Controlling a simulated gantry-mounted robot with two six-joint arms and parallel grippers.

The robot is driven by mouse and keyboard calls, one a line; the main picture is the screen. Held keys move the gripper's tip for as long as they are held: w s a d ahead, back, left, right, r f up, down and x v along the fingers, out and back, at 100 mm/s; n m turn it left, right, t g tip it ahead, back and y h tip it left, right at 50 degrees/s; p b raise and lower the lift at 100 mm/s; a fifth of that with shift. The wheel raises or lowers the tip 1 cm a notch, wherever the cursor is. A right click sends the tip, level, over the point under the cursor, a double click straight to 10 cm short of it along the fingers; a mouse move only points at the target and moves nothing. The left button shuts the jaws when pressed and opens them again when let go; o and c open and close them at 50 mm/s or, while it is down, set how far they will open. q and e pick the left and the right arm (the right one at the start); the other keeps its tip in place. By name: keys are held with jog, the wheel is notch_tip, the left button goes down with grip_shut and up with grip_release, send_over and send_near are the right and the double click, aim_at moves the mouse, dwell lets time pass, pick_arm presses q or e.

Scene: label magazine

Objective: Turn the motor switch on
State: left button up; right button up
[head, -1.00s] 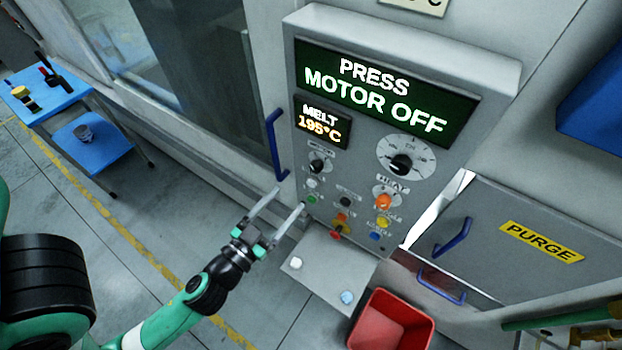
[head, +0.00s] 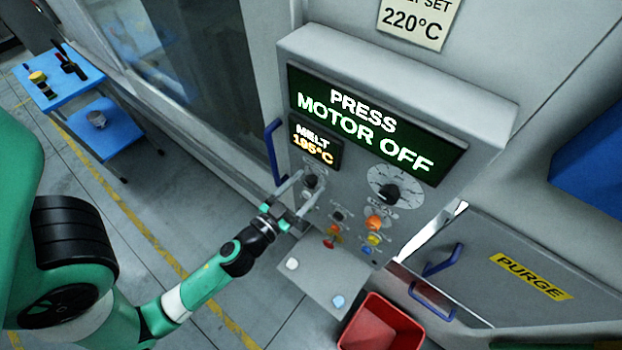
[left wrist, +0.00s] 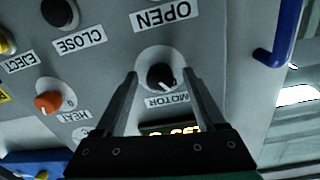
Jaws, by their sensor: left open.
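The motor switch is a black rotary knob (head: 311,181) on a pale dial, on the left of the grey control panel (head: 345,195). In the left wrist view the knob (left wrist: 161,76) shows above its MOTOR label, with a white pointer line. The display (head: 372,125) reads PRESS MOTOR OFF. My left gripper (head: 311,182) is open, with its fingertips in front of the panel, one on each side of the knob. I cannot tell whether they touch it. My right gripper is not in view.
An orange HEAT knob (head: 375,222), a larger black dial knob (head: 388,194) and several buttons crowd the panel. A blue handle (head: 273,150) stands just left of it. A red bin (head: 382,325) sits below, and a PURGE door (head: 500,265) is at right.

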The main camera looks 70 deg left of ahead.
pick_arm(q)
jog(key=shift+s, duration=0.1)
grip_shut()
jog(key=shift+m, duration=0.3)
jog(key=m, duration=0.9)
jog(key=shift+r+m+p, duration=0.1)
jog(key=shift+m+p, duration=0.2)
jog(key=shift+p, duration=0.1)
jog(key=shift+m, duration=1.8)
